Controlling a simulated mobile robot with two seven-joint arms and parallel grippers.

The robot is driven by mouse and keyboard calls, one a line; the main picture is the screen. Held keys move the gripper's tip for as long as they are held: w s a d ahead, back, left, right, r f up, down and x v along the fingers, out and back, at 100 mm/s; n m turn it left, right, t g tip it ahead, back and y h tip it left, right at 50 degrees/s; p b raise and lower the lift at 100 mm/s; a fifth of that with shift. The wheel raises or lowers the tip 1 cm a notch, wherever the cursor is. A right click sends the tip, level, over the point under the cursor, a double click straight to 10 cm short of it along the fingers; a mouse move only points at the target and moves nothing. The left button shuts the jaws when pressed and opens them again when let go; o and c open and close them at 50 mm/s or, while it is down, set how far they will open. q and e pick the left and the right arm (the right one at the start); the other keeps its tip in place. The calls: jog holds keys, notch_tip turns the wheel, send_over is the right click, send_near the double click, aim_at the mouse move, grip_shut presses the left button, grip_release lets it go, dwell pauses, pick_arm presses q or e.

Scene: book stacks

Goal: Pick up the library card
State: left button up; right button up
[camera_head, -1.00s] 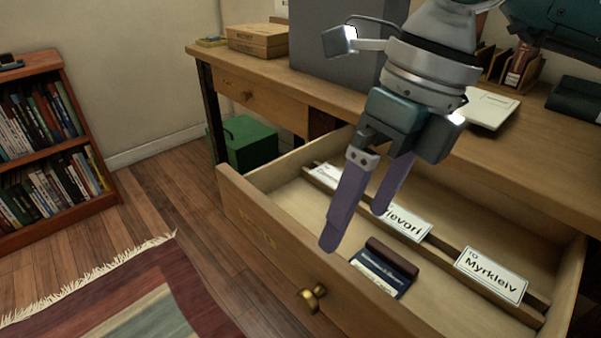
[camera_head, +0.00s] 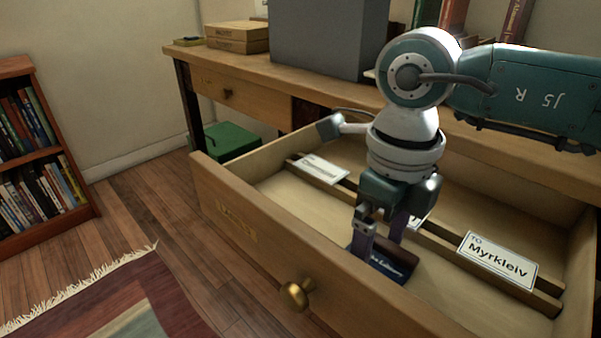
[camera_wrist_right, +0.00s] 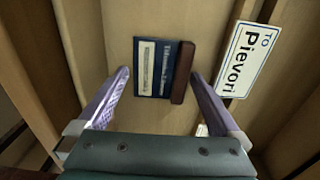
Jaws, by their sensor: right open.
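The library card (camera_wrist_right: 155,68) is a dark blue card with a pale panel, lying flat on the drawer floor beside a brown block-like piece (camera_wrist_right: 182,72). In the head view the card (camera_head: 380,266) is partly hidden by my right gripper (camera_head: 378,245). My right gripper is open and reaches down into the drawer just over the card. My left gripper is not in view.
The open wooden drawer (camera_head: 290,262) has a brass knob and a low divider bearing name cards, including Myrkleiv (camera_head: 497,260) and Pievori (camera_wrist_right: 248,60). The desk (camera_head: 285,82) carries boxes and a grey block. A green box (camera_head: 225,142) stands below; a bookshelf (camera_head: 40,150) is at left.

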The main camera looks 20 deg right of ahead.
jog(key=c, duration=1)
